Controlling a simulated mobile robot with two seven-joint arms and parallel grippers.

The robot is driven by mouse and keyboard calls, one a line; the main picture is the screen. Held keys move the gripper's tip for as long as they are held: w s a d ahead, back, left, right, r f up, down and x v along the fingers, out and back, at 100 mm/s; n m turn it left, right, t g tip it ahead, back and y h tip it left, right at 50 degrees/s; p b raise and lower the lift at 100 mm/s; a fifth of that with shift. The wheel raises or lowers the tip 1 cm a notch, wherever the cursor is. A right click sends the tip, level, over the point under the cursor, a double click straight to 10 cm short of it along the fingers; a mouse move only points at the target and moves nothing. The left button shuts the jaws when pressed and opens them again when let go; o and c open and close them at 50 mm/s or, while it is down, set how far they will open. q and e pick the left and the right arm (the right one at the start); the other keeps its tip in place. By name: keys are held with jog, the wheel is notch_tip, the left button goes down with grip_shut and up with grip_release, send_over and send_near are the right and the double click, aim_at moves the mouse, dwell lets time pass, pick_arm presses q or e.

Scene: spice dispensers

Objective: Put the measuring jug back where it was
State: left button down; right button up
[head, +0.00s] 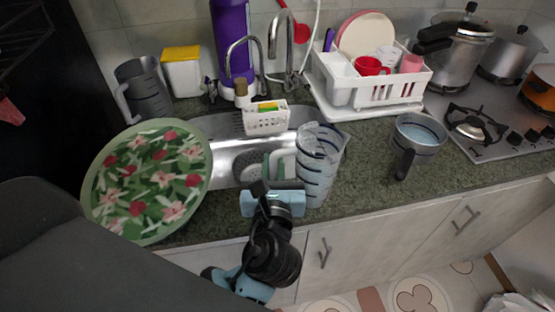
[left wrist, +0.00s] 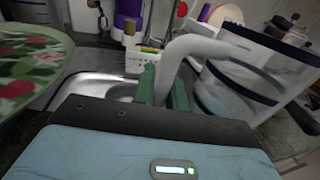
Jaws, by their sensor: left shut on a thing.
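The measuring jug (head: 318,170) is tall and clear with dark bands. It stands roughly upright in front of the sink's right end, near the counter's front edge. Its pale handle (left wrist: 188,50) faces my left gripper (head: 281,168). In the left wrist view the green fingers (left wrist: 164,90) are shut on the handle, and the jug's body (left wrist: 245,85) is at the right. I cannot tell whether its base touches the counter. My right gripper is not in view.
A floral tray (head: 150,180) covers the sink's left side (head: 222,125). A grey jug (head: 147,92) stands behind it. A banded cup with a dark handle (head: 420,133) is on the right counter. A dish rack (head: 375,85) and a stove (head: 490,125) are behind. Counter between the jug and cup is clear.

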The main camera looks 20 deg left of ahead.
pick_arm(q)
jog(key=shift+s+d+r, duration=0.1)
jog(key=shift+d+r, duration=0.05)
jog(key=shift+r, duration=0.05)
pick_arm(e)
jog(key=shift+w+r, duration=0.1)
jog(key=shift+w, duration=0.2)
pick_arm(q)
jog(key=shift+f, duration=0.2)
jog(key=c, duration=1.5)
grip_release()
jog(key=shift+o, duration=0.3)
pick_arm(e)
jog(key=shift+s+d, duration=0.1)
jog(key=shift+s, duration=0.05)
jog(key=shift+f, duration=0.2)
pick_arm(q)
jog(key=shift+r, duration=0.1)
